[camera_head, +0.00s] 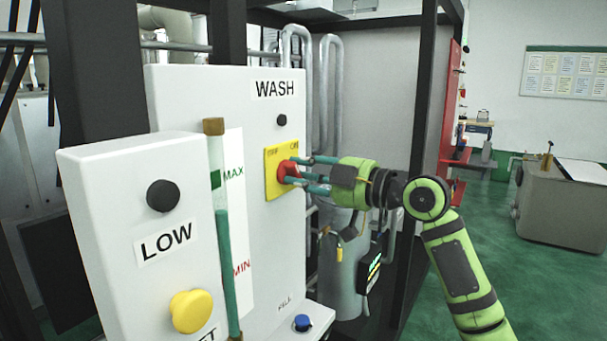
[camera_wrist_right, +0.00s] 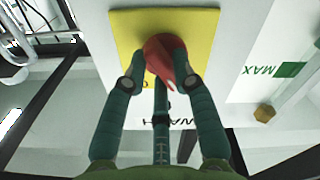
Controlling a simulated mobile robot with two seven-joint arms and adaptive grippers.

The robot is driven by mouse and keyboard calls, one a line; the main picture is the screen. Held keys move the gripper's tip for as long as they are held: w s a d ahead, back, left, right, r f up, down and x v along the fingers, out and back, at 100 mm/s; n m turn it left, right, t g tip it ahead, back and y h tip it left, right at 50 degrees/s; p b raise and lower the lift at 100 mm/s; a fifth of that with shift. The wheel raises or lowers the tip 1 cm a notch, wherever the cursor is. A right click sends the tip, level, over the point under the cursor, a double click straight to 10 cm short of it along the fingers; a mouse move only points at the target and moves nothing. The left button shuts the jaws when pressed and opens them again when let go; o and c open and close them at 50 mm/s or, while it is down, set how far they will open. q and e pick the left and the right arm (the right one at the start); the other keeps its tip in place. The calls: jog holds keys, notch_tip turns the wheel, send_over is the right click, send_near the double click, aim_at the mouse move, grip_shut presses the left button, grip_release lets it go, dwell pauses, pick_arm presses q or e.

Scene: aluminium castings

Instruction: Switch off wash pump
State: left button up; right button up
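A red rotary knob (camera_head: 288,172) sits on a yellow plate (camera_head: 272,187) on the white panel, under the WASH label (camera_head: 275,89). The plate carries small lettering along its top; ON is readable at the right. My right gripper (camera_head: 303,171) reaches the knob from the right. In the right wrist view the red knob (camera_wrist_right: 164,58) lies between the fingertips of my right gripper (camera_wrist_right: 160,65), in front of the yellow plate (camera_wrist_right: 127,38). The fingertips overlap the knob's edges, so I cannot tell whether they press on it. My left gripper is not in view.
A nearer white box has a black button (camera_head: 163,196) above the LOW label and a yellow button (camera_head: 193,311). A level tube (camera_head: 223,260) stands beside it. A blue button (camera_head: 302,322) is low on the panel. A dark frame post (camera_head: 425,120) stands behind my right arm.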

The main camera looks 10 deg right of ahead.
jog(key=shift+o, duration=0.4)
jog(key=v, duration=1.2)
